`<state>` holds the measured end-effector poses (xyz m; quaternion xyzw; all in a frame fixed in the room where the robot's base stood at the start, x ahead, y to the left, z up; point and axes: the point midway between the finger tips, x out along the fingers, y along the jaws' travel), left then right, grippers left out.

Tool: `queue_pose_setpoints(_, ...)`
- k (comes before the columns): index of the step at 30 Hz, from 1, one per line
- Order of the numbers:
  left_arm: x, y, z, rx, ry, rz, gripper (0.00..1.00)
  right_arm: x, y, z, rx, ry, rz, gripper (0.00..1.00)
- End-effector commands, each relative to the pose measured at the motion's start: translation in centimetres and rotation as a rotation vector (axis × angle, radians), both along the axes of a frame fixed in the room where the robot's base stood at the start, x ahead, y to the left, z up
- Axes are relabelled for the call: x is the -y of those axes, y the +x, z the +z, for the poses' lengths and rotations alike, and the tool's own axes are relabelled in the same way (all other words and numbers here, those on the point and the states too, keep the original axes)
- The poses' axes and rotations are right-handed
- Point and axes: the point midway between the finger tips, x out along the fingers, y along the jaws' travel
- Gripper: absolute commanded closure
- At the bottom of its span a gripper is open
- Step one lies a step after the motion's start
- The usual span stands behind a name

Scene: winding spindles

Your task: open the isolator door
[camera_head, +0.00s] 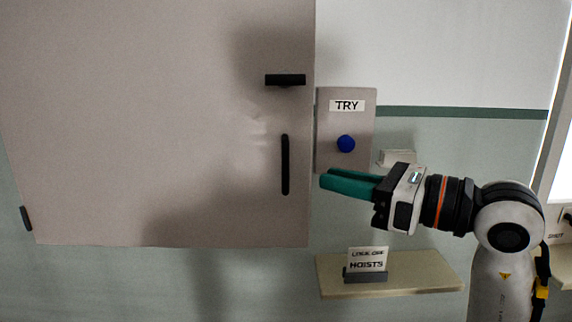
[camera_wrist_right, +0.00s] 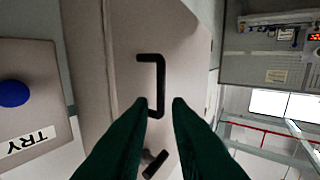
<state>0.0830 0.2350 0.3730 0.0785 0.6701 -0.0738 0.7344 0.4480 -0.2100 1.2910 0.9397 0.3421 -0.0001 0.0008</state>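The isolator door (camera_head: 130,110) is a large grey-beige panel on the left of the head view and looks shut. Its upright black bar handle (camera_head: 285,165) is near the right edge, with a short horizontal black piece (camera_head: 285,80) above it. My right gripper (camera_head: 325,178), with teal fingers, is just right of the door edge, apart from the handle. In the right wrist view the fingers (camera_wrist_right: 158,105) are spread with nothing held. The handle (camera_wrist_right: 160,80) shows ahead of and between them; the short black piece (camera_wrist_right: 154,164) shows partly behind a finger. My left gripper is not in view.
A box labelled TRY (camera_head: 345,105) with a blue knob (camera_head: 346,144) is on the wall right of the door, above my right fingers. A small shelf (camera_head: 420,280) with a sign (camera_head: 367,260) is below. A black hinge-like piece (camera_head: 26,218) is at the door's lower left.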

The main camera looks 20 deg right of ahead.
Motion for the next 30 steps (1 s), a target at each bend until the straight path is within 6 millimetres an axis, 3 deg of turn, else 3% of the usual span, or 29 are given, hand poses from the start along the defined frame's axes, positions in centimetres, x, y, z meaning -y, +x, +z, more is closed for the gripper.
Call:
queue_pose_setpoints(6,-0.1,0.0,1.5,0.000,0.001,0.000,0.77,-3.0,3.5,0.3,-0.004,0.006,0.006,0.83)
queue_pose_setpoints(13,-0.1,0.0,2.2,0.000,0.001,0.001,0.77,-5.3,6.2,0.2,-0.001,0.004,0.005,0.83)
queue_pose_setpoints(26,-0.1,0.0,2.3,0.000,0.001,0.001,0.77,-6.0,7.0,0.0,-0.001,0.002,0.003,0.83)
queue_pose_setpoints(30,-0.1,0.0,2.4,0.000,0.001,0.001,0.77,-6.0,7.0,0.0,-0.001,0.002,0.003,1.00)
